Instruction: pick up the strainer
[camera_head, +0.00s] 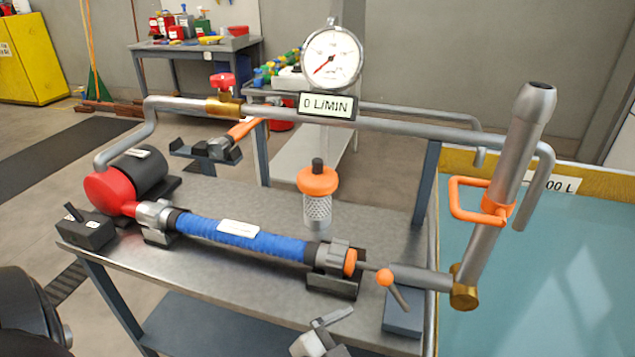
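The strainer (317,208) stands upright near the middle of the metal bench. It has a grey mesh cylinder below an orange collar (318,181) and a dark knob on top. A small grey and dark part, which looks like my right gripper (322,335), shows at the bottom edge, in front of the bench and well apart from the strainer. A dark arm part of mine shows at the lower left. My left gripper is not in view.
The blue hose (245,237) crosses the bench in front of the strainer. A grey pipe (390,125) with a gauge (332,57) runs above and behind it. A red and black pump (112,190) sits left. A teal tank (560,270) and upright pipe (510,150) stand right.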

